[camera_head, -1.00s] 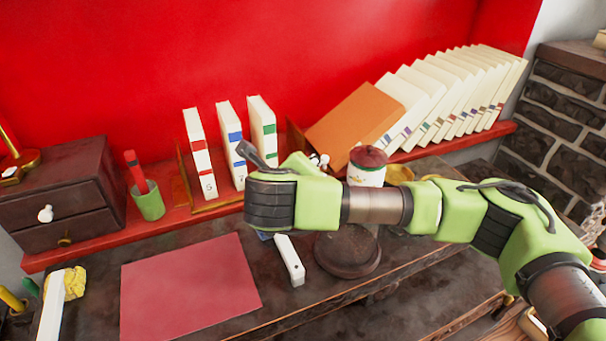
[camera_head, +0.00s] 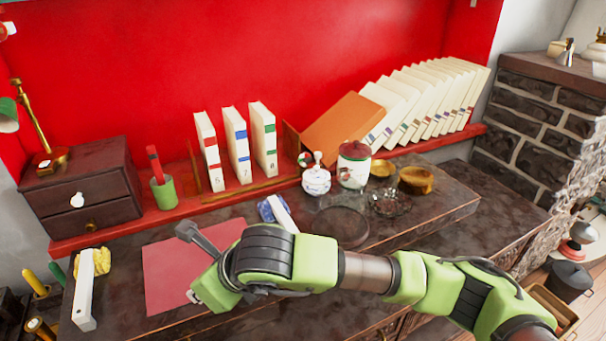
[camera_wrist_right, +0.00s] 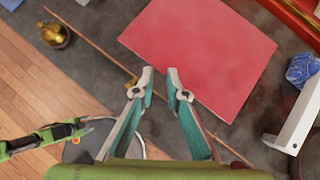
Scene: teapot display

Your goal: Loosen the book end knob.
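The wooden book end (camera_head: 243,193) stands on the red shelf around three white books (camera_head: 237,145), with upright plates at both sides. I cannot make out its knob. My right gripper (camera_head: 190,238) is over the front of the desk, above the red mat, below and apart from the book end. In the right wrist view its two fingers (camera_wrist_right: 161,80) are a little apart with nothing between them, pointing at the red mat (camera_wrist_right: 205,50). My left gripper is not in the head view; a green arm part of mine shows in the right wrist view.
A small drawer box (camera_head: 85,190) and green pen cup (camera_head: 164,192) stand left of the books. A lidded jar (camera_head: 353,165), a sugar pot (camera_head: 316,180) and brass dishes (camera_head: 416,180) stand at right.

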